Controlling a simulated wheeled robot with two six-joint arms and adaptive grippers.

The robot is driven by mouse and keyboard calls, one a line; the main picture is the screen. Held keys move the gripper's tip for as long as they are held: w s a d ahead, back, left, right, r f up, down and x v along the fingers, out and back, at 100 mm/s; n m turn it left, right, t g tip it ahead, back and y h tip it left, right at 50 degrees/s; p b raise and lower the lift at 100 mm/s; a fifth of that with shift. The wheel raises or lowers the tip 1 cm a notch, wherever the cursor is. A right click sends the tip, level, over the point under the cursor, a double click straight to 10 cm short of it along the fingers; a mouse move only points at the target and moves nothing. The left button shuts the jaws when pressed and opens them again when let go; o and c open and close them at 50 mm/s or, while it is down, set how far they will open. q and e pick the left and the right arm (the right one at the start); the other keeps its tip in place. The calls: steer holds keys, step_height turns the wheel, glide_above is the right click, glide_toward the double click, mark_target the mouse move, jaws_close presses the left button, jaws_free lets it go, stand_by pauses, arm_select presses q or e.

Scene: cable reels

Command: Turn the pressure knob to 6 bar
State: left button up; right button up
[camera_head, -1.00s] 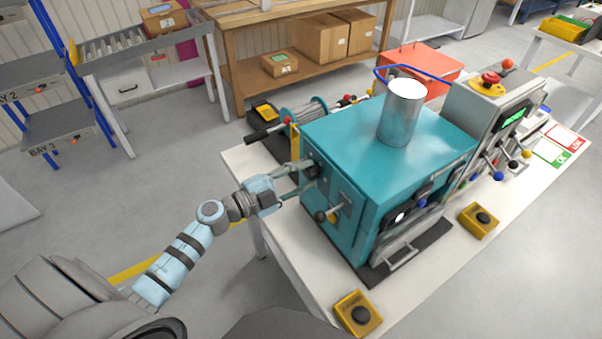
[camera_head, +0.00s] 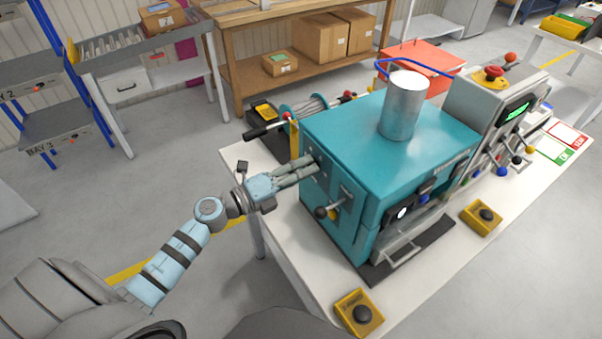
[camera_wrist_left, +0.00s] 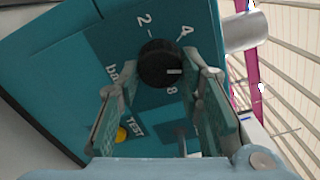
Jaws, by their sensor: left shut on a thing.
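The pressure knob (camera_wrist_left: 158,64) is round and black, on the teal side panel of the machine (camera_head: 335,190). White marks 2, 4 and 8 and part of the word bar show around it in the wrist view. Its white pointer line points right, between 4 and 8; the right finger covers the panel there, and no 6 is visible. My left gripper (camera_head: 318,166) reaches the panel from the left in the head view, where its fingers hide the knob. In the wrist view its two fingers (camera_wrist_left: 160,78) are shut on the knob's sides. My right gripper is out of view.
A yellow button labelled TEST (camera_wrist_left: 121,134) sits below the knob in the wrist view. A lever with a dark ball (camera_head: 321,213) sticks out near my fingers. A metal cylinder (camera_head: 403,105) stands on top. A cable reel (camera_head: 304,108) lies behind, and a yellow button box (camera_head: 359,313) in front.

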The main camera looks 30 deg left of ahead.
arm_select(q)
steer(key=shift+w+r+m, duration=0.1)
steer(key=shift+r+m, duration=0.05)
steer(key=shift+m, duration=0.75)
steer(key=shift+b, duration=0.3)
steer(key=o, duration=1.1)
steer(key=shift+o, duration=0.3)
steer(key=shift+w, duration=0.15)
steer(key=v, duration=1.2)
